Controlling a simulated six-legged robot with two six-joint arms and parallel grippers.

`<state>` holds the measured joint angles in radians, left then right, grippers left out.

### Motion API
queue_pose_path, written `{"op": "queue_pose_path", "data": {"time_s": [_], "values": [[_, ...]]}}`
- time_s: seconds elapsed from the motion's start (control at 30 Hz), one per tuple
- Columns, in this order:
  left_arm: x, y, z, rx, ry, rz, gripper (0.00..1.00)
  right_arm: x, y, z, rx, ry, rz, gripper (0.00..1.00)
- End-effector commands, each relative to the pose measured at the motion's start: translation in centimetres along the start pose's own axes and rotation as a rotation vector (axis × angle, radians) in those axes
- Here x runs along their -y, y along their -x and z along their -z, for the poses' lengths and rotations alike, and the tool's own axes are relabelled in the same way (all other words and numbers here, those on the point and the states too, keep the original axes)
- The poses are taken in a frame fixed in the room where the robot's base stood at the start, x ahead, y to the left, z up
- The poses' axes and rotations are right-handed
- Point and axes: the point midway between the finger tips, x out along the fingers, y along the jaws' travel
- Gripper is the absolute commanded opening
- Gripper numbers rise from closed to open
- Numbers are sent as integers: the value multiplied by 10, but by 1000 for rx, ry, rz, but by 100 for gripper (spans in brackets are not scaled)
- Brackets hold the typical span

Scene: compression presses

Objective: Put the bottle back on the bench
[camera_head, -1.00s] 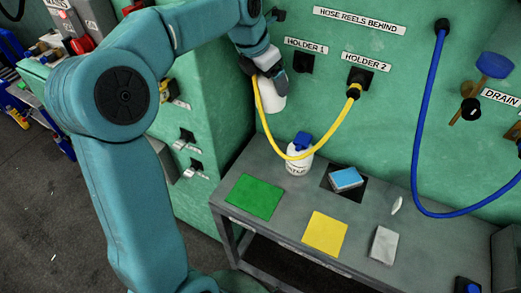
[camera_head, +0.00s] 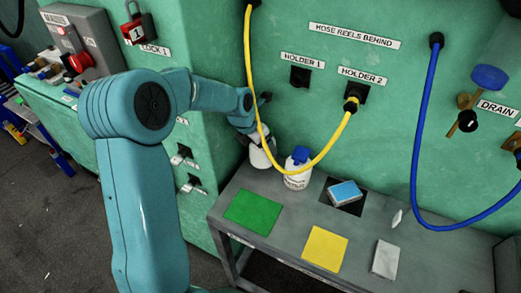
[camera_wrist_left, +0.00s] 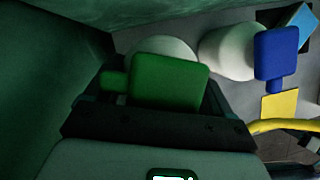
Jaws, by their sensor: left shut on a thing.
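My left gripper (camera_head: 252,132) is shut on a white bottle (camera_head: 262,154) at the back left corner of the bench (camera_head: 222,207). In the left wrist view the held bottle has a green spray top (camera_wrist_left: 170,82) between the jaws (camera_wrist_left: 145,105), and its white body (camera_wrist_left: 163,47) shows beyond. Whether its base touches the bench top cannot be told. A second white bottle with a blue top (camera_head: 298,170) stands upright just to its right; it also shows in the left wrist view (camera_wrist_left: 232,50). My right gripper is not in view.
A yellow hose (camera_head: 310,162) hangs in front of the gripper and the bottles, up to holder 2. The bench carries a green pad (camera_head: 254,209), a yellow pad (camera_head: 325,249), a blue sponge (camera_head: 345,192) and a grey-white block (camera_head: 386,259). The green wall stands close behind.

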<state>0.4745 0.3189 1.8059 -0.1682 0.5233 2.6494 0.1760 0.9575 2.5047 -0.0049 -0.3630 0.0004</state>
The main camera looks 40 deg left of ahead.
Motion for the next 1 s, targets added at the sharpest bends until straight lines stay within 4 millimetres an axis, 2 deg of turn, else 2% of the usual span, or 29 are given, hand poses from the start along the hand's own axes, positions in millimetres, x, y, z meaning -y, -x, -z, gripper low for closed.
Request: {"op": "queue_pose_path", "data": {"time_s": [0.1,0.2,0.6,0.63,0.67,0.87,1.0], "values": [[0,-20,9,-4,0,2,31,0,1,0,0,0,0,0],[0,-29,13,-2,0,1,31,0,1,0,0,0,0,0],[0,-35,15,-1,0,0,31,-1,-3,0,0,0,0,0],[0,-35,15,-2,0,1,89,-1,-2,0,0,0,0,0],[0,-34,15,-2,0,1,99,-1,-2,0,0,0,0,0],[0,-34,15,-2,0,1,100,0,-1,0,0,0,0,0],[-1,-24,13,1,0,-1,100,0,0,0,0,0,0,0]]}}
